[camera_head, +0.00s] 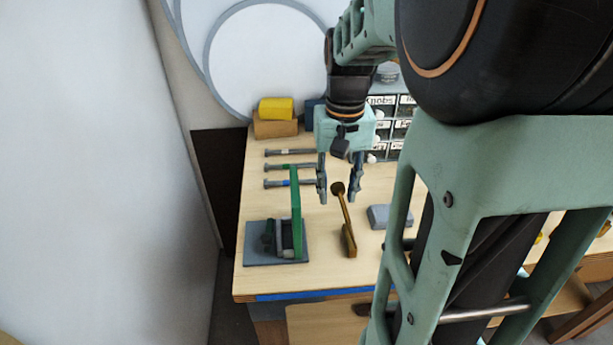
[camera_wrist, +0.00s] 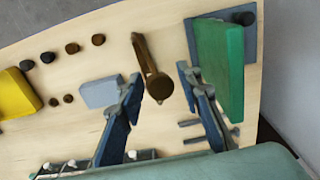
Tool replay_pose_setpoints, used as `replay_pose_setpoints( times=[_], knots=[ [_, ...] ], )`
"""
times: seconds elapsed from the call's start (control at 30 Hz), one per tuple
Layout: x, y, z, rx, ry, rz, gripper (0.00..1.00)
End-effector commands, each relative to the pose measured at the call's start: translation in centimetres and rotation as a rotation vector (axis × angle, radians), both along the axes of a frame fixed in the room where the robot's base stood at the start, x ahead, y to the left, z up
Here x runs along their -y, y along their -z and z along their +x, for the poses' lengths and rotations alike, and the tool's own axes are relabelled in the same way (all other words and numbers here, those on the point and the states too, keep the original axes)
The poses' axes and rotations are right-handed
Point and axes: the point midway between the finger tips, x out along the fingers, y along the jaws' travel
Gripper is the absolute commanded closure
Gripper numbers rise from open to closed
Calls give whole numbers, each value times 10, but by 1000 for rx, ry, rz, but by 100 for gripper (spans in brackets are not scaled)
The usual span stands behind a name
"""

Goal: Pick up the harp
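A brass-brown piece (camera_head: 348,225) stands near the front of the wooden table, a slim tilted bar with a dark round top and a thicker foot. It is probably the harp seen edge-on; I cannot make out a loop. In the wrist view the same brown piece (camera_wrist: 140,52) shows its round end toward the camera. My gripper (camera_head: 338,197) points down over the table behind it, open and empty. In the wrist view my gripper (camera_wrist: 159,80) has the round end between its two spread fingertips, with gaps on both sides. I cannot tell the height between them.
A green upright plate (camera_head: 296,205) on a dark base (camera_head: 262,257) stands close left. A grey block (camera_head: 390,216) lies right. Several rods (camera_head: 286,167) lie behind left. Yellow (camera_head: 276,108) and tan blocks and labelled drawers (camera_head: 383,112) stand at the back.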

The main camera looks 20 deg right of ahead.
Motion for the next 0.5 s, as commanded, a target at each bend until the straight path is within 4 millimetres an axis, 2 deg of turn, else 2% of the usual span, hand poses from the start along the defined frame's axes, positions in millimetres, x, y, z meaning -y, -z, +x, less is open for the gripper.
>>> replay_pose_setpoints(
  times=[0.03, 0.27, 0.5],
  knots=[
    [0, 0, 0, 0, 0, 0, 75],
    [0, 0, 0, 1, 0, 0, 100],
    [0, -1, 0, 1, 0, 0, 100]
  ],
)
